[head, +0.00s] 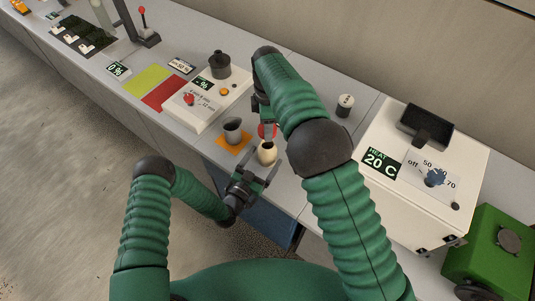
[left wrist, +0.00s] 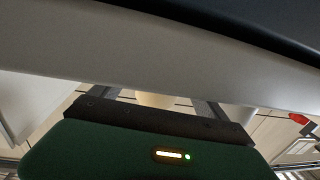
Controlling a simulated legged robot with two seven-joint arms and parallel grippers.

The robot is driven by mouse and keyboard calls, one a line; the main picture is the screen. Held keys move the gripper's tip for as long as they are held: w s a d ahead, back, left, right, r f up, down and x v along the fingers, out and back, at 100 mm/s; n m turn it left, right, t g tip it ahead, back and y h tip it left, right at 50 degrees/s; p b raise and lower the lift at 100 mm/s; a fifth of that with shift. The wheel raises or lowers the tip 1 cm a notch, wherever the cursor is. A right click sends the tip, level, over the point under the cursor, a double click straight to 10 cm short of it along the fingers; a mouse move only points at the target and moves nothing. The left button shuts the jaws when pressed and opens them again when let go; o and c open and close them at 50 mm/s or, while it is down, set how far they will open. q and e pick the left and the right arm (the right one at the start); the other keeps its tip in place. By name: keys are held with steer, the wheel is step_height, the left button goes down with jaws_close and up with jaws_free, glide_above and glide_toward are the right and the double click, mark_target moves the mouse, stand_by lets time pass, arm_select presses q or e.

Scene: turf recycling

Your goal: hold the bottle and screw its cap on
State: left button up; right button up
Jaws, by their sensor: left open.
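A cream bottle (head: 267,156) with a dark top opening stands upright on the grey bench in the head view. My left gripper (head: 263,168) is open, its fingers reaching toward the bottle from the near side. In the left wrist view a pale round shape, likely the bottle (left wrist: 155,99), shows between the two spread fingers (left wrist: 157,104); contact cannot be told. My right gripper (head: 268,128) points down just behind the bottle, over a small red round thing (head: 262,131) that may be the cap. My right arm hides part of it, and its jaw opening is unclear.
A grey cup (head: 233,130) stands on an orange mat (head: 231,142) left of the bottle. A white control box (head: 207,101) is behind it. A white heater box (head: 391,205) stands at the right, beside a green box (head: 487,254).

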arm_select(q)
steer(key=shift+x, duration=1.65)
steer(key=shift+c, duration=0.5)
jaws_close()
arm_select(e)
glide_above(267, 144)
steer(key=shift+d+f, duration=0.1)
steer(key=shift+f, duration=2.35)
